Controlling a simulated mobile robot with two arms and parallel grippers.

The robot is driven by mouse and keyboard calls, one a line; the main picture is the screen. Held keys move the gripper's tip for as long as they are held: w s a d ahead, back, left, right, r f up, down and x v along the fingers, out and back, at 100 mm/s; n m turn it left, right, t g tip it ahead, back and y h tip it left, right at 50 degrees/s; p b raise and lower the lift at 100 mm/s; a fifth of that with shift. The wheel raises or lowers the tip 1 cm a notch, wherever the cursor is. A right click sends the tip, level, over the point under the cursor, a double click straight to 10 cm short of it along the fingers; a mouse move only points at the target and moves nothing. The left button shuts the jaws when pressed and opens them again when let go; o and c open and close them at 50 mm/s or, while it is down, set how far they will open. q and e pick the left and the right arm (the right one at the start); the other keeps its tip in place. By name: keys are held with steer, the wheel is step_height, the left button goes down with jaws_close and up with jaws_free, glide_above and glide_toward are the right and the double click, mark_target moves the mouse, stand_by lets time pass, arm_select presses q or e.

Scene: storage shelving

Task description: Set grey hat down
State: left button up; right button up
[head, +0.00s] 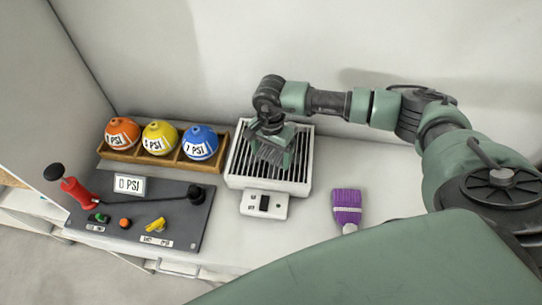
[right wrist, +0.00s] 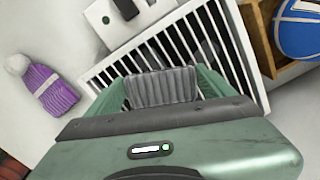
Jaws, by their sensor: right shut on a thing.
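My right gripper (head: 273,150) points down over the white slatted grille unit and is shut on the grey hat. The grey hat (right wrist: 162,87) is ribbed and sits between the green fingers in the right wrist view. In the head view the grey hat (head: 269,154) is small and partly covered by the gripper. I cannot tell whether it touches the slats. My left gripper is not in view.
The grille unit (head: 232,181) has a switch box (head: 264,204) at its front. A purple knit hat (head: 347,205) lies to its right. A wooden rack (head: 122,155) with orange, yellow and blue balls and a grey control panel (head: 183,218) stand left. White surface near the purple hat is clear.

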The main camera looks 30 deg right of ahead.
step_height(320, 180, down, 2)
steer(key=shift+f, duration=0.1)
steer(key=shift+f, duration=0.1)
steer(key=o, duration=1.3)
step_height(320, 180, up, 11)
steer(key=b, duration=0.3)
steer(key=shift+r, duration=0.7)
